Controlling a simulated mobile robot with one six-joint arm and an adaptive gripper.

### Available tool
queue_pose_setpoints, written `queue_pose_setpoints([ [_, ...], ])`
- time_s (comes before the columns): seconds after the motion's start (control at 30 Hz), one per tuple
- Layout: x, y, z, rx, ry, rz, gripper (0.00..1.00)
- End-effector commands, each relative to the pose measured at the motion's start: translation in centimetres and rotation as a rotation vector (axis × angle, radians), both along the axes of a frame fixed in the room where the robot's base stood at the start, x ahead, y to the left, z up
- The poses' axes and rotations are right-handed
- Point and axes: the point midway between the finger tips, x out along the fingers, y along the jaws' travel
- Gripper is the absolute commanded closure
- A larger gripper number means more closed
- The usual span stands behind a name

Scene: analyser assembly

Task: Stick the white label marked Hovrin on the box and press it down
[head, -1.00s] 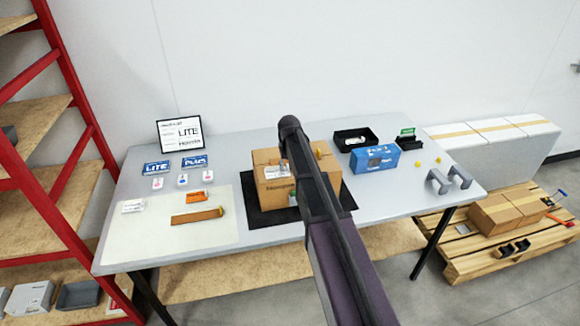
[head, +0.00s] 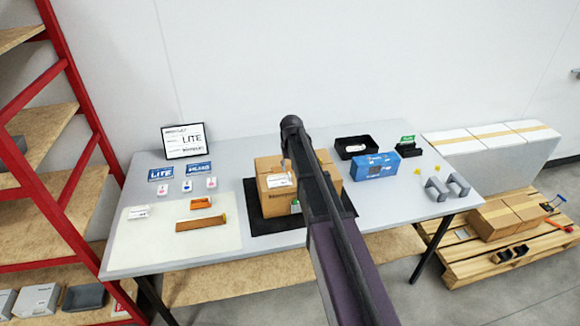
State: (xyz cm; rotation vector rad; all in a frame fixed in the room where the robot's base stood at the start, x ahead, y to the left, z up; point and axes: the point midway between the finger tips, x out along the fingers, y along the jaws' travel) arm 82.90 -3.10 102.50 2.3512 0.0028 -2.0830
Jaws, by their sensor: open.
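The brown cardboard box (head: 268,206) stands closed on a black mat (head: 262,225) in the middle of the table. A white label (head: 279,181) with small dark print shows at the upper front of the box; its name is too small to read. My gripper (head: 285,166) is at the far end of my arm, just above this label, mostly hidden by the arm. Its jaws are open. I cannot tell whether the fingers touch the label or whether it lies flat all over. My arm also hides the right part of the box.
A pale mat (head: 150,245) on the left holds a white piece (head: 138,212), an orange item (head: 201,203) and a brown strip (head: 201,221). Blue cards and a framed sign (head: 184,140) stand behind. On the right are a blue box (head: 376,166), a black tray (head: 356,147) and grey brackets (head: 447,187).

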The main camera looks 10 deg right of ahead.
Motion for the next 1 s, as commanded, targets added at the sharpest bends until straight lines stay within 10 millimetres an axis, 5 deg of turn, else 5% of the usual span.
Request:
queue_pose_setpoints([
  [0.4,0.0,0.0,2.3,0.000,0.000,0.000,0.50],
  [0.8,0.0,0.0,2.4,0.000,0.000,0.000,0.50],
  [0.83,0.0,0.0,2.4,0.000,0.000,0.000,0.53],
  [1.0,-0.7,0.1,2.4,0.000,0.002,0.000,1.00],
])
